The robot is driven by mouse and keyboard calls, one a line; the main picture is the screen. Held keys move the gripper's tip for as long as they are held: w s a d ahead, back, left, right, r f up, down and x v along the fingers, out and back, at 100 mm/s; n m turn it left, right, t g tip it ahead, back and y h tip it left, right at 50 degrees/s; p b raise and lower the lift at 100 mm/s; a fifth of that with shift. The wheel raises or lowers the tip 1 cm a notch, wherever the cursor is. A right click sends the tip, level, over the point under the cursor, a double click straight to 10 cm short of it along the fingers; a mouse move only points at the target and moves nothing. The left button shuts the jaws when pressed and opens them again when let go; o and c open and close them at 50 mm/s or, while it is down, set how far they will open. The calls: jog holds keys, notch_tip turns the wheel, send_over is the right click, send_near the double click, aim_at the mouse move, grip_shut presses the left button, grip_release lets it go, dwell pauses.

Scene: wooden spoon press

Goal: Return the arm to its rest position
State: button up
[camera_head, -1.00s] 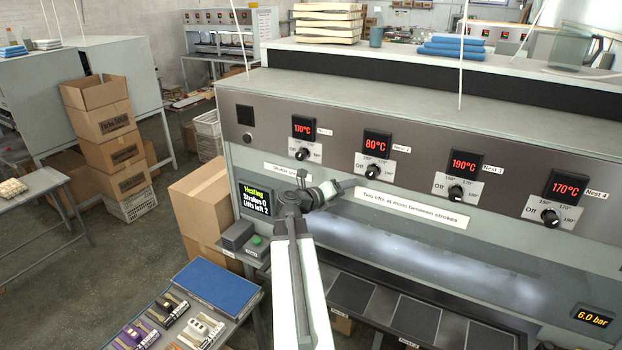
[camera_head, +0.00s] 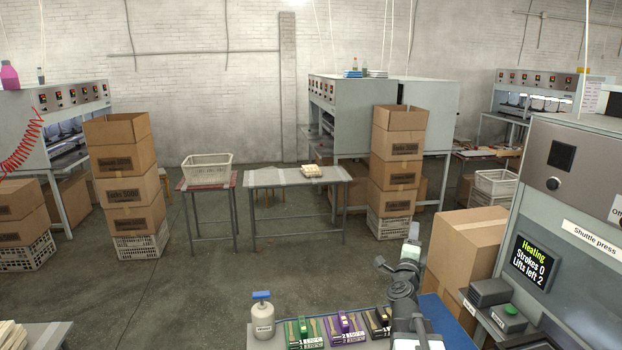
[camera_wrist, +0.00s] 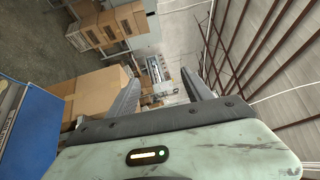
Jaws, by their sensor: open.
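My gripper (camera_head: 411,244) shows in the head view at the end of my raised arm, partly hidden by its own wrist joints. In the wrist view my gripper (camera_wrist: 158,84) has its two dark fingers spread wide with nothing between them. It is in the air, above and apart from the table with the coloured blocks. The shuttle press (camera_head: 575,210) stands to the right of my arm; its display reads Heating, Strokes 0, Lifts left 2.
A cardboard box (camera_head: 466,240) stands behind my arm. A control box with a green button (camera_head: 509,316) is at right. Open floor lies at left.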

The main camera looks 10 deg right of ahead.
jog(key=w+a+f+n+y+b, duration=0.1)
jog(key=a+f+n+y, duration=0.3)
jog(key=a, duration=0.3)
jog(key=w+a+f+n+g+y+b, duration=0.1)
jog(key=a+f+n+y, duration=0.25)
jog(key=a, duration=0.35)
jog(key=w+a+f+n+y+b, duration=0.1)
jog(key=a+f+n+y+b, duration=0.15)
jog(key=a+f+n, duration=0.35)
jog(key=s+a+f+n+g+y, duration=0.3)
jog(key=s+a+f+n+g, duration=0.2)
jog(key=a+f, duration=0.35)
jog(key=s+d+f+n+g+h, duration=0.2)
jog(key=s+f+g, duration=0.3)
jog(key=s, duration=0.5)
jog(key=s+d+f+n+g+h, duration=0.1)
jog(key=s+d+f+n+g, duration=0.2)
jog(key=s, duration=0.7)
notch_tip(320, 180, down, 3)
jog(key=g, duration=0.3)
jog(key=shift+d+h, duration=0.2)
jog(key=shift+h, duration=0.2)
